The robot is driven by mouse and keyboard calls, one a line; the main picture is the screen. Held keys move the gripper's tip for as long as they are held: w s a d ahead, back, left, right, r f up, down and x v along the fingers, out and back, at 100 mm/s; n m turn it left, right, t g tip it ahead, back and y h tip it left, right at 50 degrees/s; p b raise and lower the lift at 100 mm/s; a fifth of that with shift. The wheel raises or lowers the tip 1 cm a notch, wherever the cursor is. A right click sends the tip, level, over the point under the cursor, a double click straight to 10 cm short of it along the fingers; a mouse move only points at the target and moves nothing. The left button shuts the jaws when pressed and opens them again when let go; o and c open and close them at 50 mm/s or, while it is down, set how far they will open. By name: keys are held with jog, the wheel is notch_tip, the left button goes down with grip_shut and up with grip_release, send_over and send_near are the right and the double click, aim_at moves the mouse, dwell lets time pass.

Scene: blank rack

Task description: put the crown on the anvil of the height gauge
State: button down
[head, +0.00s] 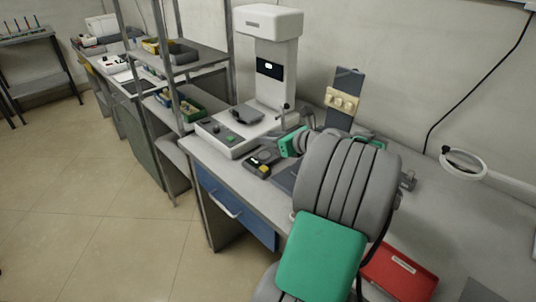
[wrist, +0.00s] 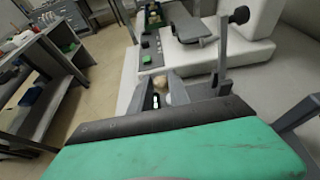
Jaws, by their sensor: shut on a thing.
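My gripper (head: 288,143) is low over the bench, in front of the large white machine. In the wrist view my gripper (wrist: 160,79) is shut on a small tan and whitish piece, which looks like the crown (wrist: 161,84). The crown is hidden or too small to make out in the head view. A dark low device (head: 262,162) with a round disc and a yellow part sits just left of my gripper; it may be the height gauge. A grey post (wrist: 222,48) with a black knob rises just right of the fingers. I cannot clearly make out the anvil or any contact with it.
The white machine (head: 269,22) stands behind my gripper, with a dark plate (head: 247,115) on its base. A dark upright board with tan blocks (head: 342,100) stands to the right. A red case (head: 400,272) and a round magnifier (head: 464,163) lie farther right.

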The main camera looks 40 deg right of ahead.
aim_at(268, 157)
jog(key=w+f, duration=0.1)
jog(key=f, duration=0.1)
jog(key=w+d+f, duration=0.1)
jog(key=f, duration=0.1)
jog(key=w+f+b, duration=0.1)
jog(key=f, duration=0.1)
jog(key=shift+d+f, duration=0.3)
jog(key=shift+f, duration=0.3)
jog(key=c, duration=1.2)
grip_release()
jog(key=shift+c, duration=0.2)
